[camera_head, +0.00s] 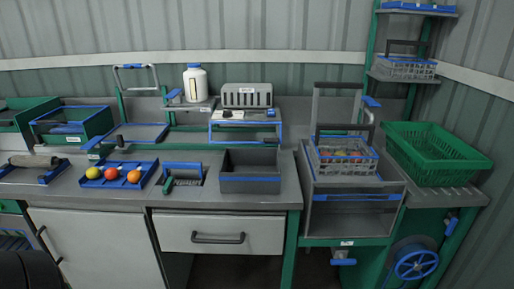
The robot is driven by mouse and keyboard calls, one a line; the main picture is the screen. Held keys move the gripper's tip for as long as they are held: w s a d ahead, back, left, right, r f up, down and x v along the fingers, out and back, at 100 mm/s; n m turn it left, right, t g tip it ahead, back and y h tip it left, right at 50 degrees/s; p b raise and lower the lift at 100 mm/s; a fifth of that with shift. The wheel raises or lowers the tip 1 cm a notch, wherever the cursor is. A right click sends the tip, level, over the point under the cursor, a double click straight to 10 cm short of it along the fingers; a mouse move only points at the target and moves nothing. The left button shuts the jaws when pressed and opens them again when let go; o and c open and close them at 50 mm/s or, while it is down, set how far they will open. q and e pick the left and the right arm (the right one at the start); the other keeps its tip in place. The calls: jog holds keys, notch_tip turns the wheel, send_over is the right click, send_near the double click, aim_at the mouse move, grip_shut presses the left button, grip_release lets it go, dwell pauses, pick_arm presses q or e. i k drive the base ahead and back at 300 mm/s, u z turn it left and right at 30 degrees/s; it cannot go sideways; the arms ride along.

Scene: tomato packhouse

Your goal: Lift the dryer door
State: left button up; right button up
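The dryer is not labelled clearly enough to be certain. The likeliest one is the grey box-shaped unit (310,190) right of centre, on a green base. Its front has a dark panel (352,222) with a blue bar (355,197) across the top, which may be the door and its handle. A wire basket (345,166) with red and green produce sits on top of the unit. A grey upright frame (317,105) stands behind it. Neither of my grippers shows in the head view, and nothing is seen touching the unit.
A green crate (435,152) stands close on the right, above a blue handwheel (416,265). The counter on the left holds a dark open bin (250,186) and a blue tray of tomatoes (118,174). A drawer (205,235) is below.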

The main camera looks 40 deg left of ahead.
aim_at(267, 140)
jog(key=k, duration=0.2)
jog(key=u, duration=1.5)
